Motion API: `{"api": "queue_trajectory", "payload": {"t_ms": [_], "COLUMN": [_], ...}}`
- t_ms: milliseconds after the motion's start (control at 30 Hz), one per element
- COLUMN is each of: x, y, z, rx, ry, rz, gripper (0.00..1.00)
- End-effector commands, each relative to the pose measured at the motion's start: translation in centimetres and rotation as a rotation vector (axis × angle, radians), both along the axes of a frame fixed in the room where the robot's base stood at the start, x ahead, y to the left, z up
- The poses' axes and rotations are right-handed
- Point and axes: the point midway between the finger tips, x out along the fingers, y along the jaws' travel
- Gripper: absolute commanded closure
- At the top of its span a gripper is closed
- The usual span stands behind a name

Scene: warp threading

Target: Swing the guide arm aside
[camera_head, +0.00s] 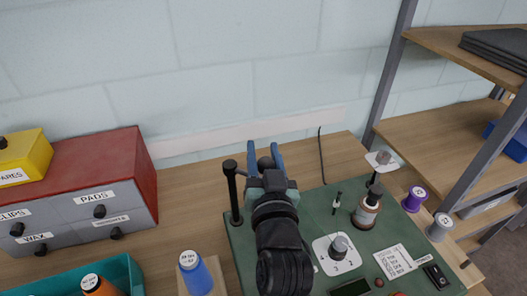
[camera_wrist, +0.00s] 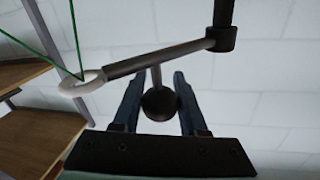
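The guide arm (camera_wrist: 145,61) is a dark rod running from a collar on the black post (camera_wrist: 224,14) to a pale ring eyelet (camera_wrist: 83,82) at its left end. A short stem below the rod carries a dark round knob (camera_wrist: 158,103). In the head view the post (camera_head: 233,195) stands at the mat's left edge, left of my gripper (camera_head: 265,152); most of the guide arm is hidden there. My gripper's two blue fingers (camera_wrist: 159,104) are apart, one on each side of the knob in the wrist view, with gaps visible on both sides.
A green thread (camera_wrist: 75,40) passes at the eyelet. Spools are at right and bottom. A red drawer cabinet (camera_head: 100,165) is left, metal shelving (camera_head: 440,140) right, a wall behind.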

Motion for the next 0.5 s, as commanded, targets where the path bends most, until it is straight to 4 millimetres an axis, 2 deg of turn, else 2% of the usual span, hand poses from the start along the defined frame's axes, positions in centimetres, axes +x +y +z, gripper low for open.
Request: {"api": "queue_trajectory", "payload": {"t_ms": [33, 133, 500], "x": [-0.01, -0.02, -0.02], "y": [0.0, 0.0, -0.01], "z": [0.0, 0.0, -0.01], "rx": [0.0, 0.0, 0.0], "ry": [0.0, 0.0, 0.0], "rz": [0.0, 0.0, 0.0], "gripper": [0.81, 0.99, 1.0]}}
